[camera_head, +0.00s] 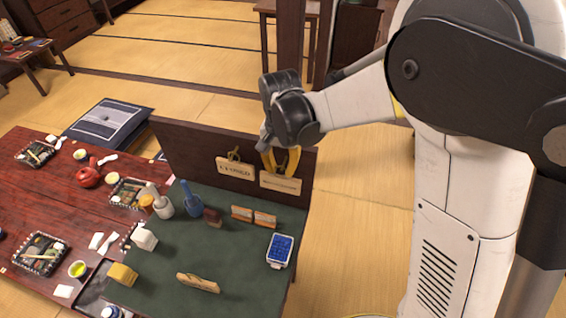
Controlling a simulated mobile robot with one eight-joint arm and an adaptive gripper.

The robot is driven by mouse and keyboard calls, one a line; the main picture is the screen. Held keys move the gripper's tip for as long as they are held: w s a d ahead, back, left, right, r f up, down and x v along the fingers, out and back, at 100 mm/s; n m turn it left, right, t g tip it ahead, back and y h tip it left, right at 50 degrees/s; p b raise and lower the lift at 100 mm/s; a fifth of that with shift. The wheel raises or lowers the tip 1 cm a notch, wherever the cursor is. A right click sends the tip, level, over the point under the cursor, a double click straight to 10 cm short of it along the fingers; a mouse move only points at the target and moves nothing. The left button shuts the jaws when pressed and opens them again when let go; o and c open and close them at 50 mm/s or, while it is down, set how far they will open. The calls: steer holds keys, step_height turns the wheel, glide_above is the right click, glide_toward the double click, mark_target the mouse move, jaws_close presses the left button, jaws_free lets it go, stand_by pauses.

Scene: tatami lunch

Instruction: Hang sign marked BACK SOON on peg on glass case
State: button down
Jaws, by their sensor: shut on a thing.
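A wooden sign (281,183) with small, unreadable lettering is at the right of a dark upright board, below my gripper (268,150). My gripper is shut on the top of this sign, where yellow parts (293,162) show. I cannot tell whether the sign still rests on a peg. A second wooden sign, marked CLOSED (235,170), hangs by its loop on the dark board (190,150) just to the left. The fingertips are partly hidden. I cannot make out a glass case.
The green tabletop (235,265) before the board holds a blue-screened device (281,249), a blue container (192,203), a white bottle (163,206) and a small wooden piece (198,283). A red-brown table (40,195) with meal trays adjoins left. Tatami floor (345,230) is open at right.

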steer(key=w, duration=0.1)
steer(key=w+f, duration=0.1)
steer(key=shift+w+d+f+b, duration=0.15)
steer(key=shift+w+d+b, duration=0.15)
steer(key=shift+d, duration=0.1)
steer(key=shift+s, duration=0.1)
steer(key=shift+f, duration=0.15)
steer(key=c, duration=1.2)
jaws_free()
